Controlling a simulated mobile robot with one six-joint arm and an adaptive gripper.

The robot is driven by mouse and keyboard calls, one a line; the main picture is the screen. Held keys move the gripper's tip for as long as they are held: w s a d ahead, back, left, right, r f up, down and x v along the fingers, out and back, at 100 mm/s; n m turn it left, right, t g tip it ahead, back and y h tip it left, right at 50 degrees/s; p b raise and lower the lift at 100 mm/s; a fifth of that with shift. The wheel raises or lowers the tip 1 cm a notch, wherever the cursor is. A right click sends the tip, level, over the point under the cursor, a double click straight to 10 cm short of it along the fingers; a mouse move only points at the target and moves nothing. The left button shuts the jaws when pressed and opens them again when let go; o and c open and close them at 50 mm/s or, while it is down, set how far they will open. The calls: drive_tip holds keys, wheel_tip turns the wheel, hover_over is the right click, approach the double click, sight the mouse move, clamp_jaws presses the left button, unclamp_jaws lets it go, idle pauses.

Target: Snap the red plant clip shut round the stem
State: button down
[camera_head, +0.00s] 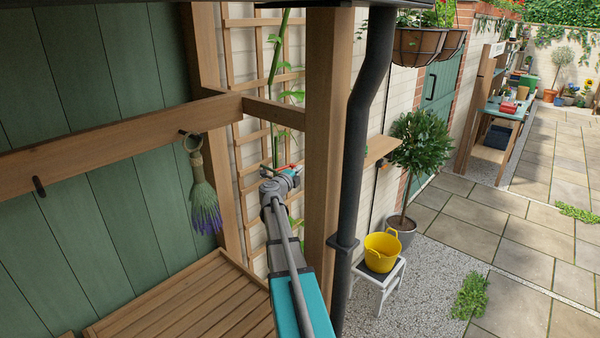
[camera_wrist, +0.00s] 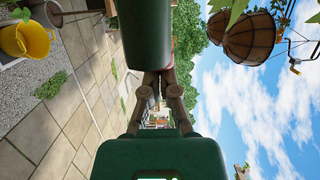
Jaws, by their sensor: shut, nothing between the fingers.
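The green plant stem (camera_head: 275,60) climbs the wooden trellis in the head view; its lower part passes behind my arm's end. A small red piece, seemingly the red plant clip (camera_head: 287,172), shows at the far side of my gripper (camera_head: 283,178). Most of it is hidden, so I cannot tell whether it is open or shut round the stem. In the wrist view my gripper's fingers (camera_wrist: 158,84) come together and are shut, with nothing seen held. A reddish patch shows just beyond their tips, too small to identify surely.
A wooden post (camera_head: 325,130) and a black drainpipe (camera_head: 362,130) stand right of my arm. Dried lavender (camera_head: 203,195) hangs left on a rail above a slatted bench (camera_head: 185,300). A yellow bucket (camera_head: 382,250) sits on a stool. Paving at right is open.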

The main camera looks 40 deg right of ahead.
drive_tip(key=shift+w, duration=0.3)
drive_tip(key=shift+a, duration=0.2)
drive_tip(key=v, duration=1.2)
drive_tip(key=shift+s, duration=0.1)
idle(0.6)
